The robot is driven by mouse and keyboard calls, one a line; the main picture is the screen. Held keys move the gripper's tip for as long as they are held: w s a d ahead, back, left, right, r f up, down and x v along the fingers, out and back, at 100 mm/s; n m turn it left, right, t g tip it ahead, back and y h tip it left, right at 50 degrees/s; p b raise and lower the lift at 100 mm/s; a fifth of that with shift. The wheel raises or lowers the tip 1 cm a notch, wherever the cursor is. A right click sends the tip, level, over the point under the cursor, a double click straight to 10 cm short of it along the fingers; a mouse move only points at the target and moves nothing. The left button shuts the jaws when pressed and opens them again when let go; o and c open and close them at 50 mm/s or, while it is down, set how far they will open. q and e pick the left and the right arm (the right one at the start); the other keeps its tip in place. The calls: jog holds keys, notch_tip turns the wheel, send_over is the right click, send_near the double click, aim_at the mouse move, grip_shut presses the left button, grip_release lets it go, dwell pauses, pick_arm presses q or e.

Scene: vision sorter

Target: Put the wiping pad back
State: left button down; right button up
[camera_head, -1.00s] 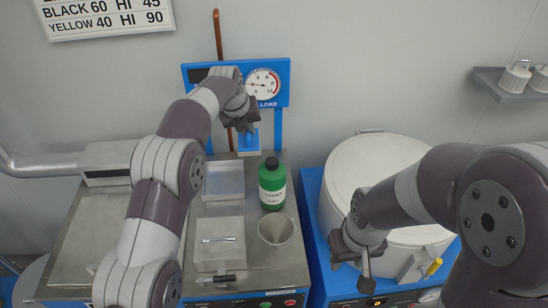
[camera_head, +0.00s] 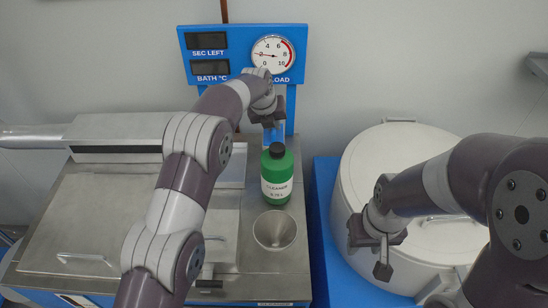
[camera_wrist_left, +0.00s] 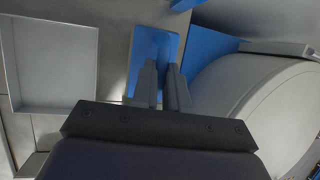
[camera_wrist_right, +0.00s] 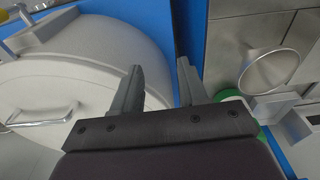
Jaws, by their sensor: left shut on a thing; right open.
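My left gripper (camera_head: 270,118) is shut on the wiping pad, whose blue handle (camera_wrist_left: 153,45) shows between and beyond the fingers in the left wrist view. In the head view the blue of the pad (camera_head: 275,131) shows just under the fingers, behind the green bottle and in front of the panel's right post. Its lower face is hidden there, and I cannot tell whether it touches anything. My right gripper (camera_head: 372,255) is open and empty in front of the white drum; its parted fingers show in the right wrist view (camera_wrist_right: 160,85).
The green cleaner bottle (camera_head: 277,178) and a grey funnel (camera_head: 275,231) stand on the metal bench. A shallow tray (camera_wrist_left: 60,95) lies left of the left gripper. A blue gauge panel (camera_head: 215,65) rises behind. The white drum (camera_head: 375,165) stands right.

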aim_at(271, 140)
pick_arm(q)
notch_tip(271, 140, down, 8)
jog(key=shift+s+r+p, duration=0.1)
jog(key=shift+p, duration=1.1)
jog(key=shift+f, duration=0.3)
jog(key=c, duration=1.1)
grip_release()
jog(key=shift+c, duration=0.2)
